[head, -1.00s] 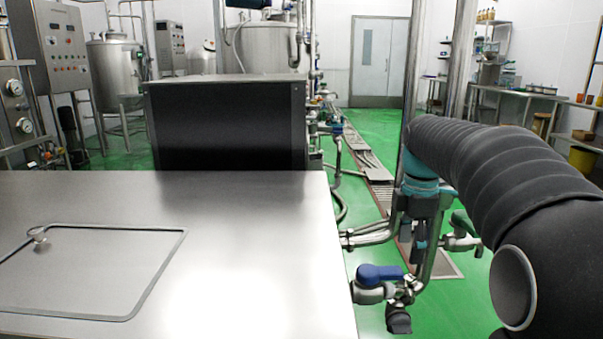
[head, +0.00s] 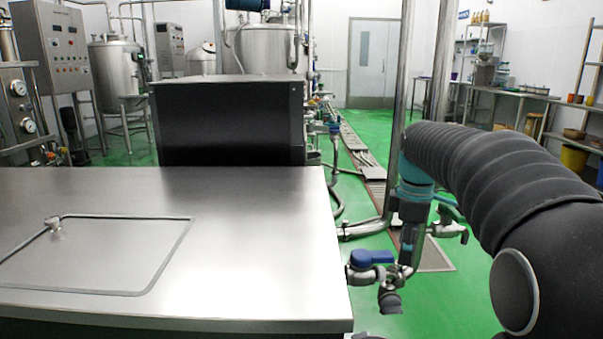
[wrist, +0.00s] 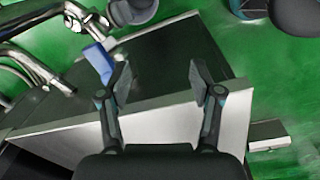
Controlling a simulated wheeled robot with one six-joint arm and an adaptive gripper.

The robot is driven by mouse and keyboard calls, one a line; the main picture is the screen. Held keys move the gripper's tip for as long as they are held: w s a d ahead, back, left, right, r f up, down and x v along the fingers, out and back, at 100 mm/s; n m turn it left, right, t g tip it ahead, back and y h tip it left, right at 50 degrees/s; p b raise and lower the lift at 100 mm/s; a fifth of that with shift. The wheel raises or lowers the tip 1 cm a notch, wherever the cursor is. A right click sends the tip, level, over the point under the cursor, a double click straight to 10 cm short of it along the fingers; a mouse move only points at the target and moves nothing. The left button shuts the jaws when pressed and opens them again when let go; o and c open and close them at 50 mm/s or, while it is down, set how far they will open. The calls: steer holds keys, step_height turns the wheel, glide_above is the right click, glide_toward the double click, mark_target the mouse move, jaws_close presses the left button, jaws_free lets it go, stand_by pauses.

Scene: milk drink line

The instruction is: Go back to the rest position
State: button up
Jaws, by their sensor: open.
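My gripper (wrist: 160,80) is open in the wrist view, its two dark fingers spread apart with nothing between them. In the head view my arm reaches in from the right, bends, and points down at the teal wrist, beside the table's right edge. The fingers are hard to tell from the pipes there. In the wrist view a dark and pale box-like surface lies below the fingers, with green floor beyond. No object is held.
A steel table (head: 250,240) with a square lid (head: 100,265) fills the left front. A blue-handled valve (head: 372,257) and pipes stand close to its right edge; the blue handle (wrist: 98,60) also shows in the wrist view. A black box (head: 230,125) stands behind. Green floor lies right.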

steer(key=s+a+f+m+t, duration=0.1)
steer(key=s+m, duration=0.3)
steer(key=s, duration=0.4)
steer(key=s+a+f+m+t, duration=0.2)
steer(key=s+m, duration=0.3)
steer(key=s, duration=0.3)
steer(key=s+a+f+m+t, duration=0.2)
steer(key=s+m, duration=0.3)
steer(key=s, duration=0.4)
steer(key=shift+a+f, duration=0.5)
steer(key=shift+f, duration=0.35)
